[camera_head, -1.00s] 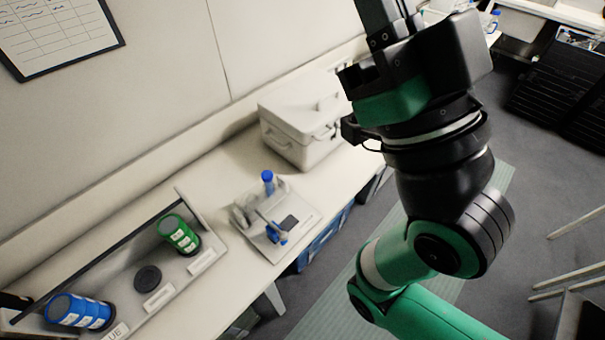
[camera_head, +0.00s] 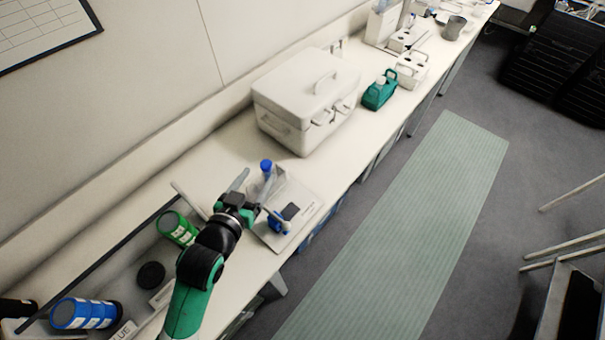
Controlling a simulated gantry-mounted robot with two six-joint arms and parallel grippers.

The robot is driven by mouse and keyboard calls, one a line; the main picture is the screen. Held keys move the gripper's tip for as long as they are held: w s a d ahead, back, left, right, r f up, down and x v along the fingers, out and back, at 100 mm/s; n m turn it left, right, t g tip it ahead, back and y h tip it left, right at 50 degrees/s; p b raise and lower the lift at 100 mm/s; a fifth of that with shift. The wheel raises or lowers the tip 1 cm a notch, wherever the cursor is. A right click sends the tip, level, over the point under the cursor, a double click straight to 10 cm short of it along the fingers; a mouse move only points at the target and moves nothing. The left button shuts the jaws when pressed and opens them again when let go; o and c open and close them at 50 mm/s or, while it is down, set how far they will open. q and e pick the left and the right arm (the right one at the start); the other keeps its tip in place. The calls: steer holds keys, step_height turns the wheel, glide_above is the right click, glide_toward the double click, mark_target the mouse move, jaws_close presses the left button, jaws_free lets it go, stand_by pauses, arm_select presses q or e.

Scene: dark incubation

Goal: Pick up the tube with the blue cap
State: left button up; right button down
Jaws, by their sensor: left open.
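A clear tube with a blue cap (camera_head: 266,165) stands upright on the light tray-like stand (camera_head: 305,212) on the bench. My left gripper (camera_head: 262,194) is open. Its two grey fingers point towards the tube, one to the left of it and one on the near side. I cannot tell whether either finger touches it. The lower part of the tube is hard to make out behind the fingers. My right gripper is not in view.
A small blue object (camera_head: 279,224) sits on the stand's near side. A green-labelled jar (camera_head: 176,228), a black disc (camera_head: 151,275) and a blue jar (camera_head: 84,314) are at left. The floor aisle is clear.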

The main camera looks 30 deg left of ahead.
mark_target(265, 173)
arm_select(q)
steer(key=shift+g, duration=0.6)
steer(key=f, duration=0.2)
steer(key=w+a+f+b, duration=0.1)
steer(key=f, duration=0.1)
steer(key=w+a+f+b, duration=0.1)
steer(key=f, duration=0.1)
steer(key=shift+w, duration=0.25)
steer(key=shift+x, duration=3.05)
steer(key=shift+s+a+f, duration=0.1)
steer(key=shift+f, duration=0.05)
jaws_close()
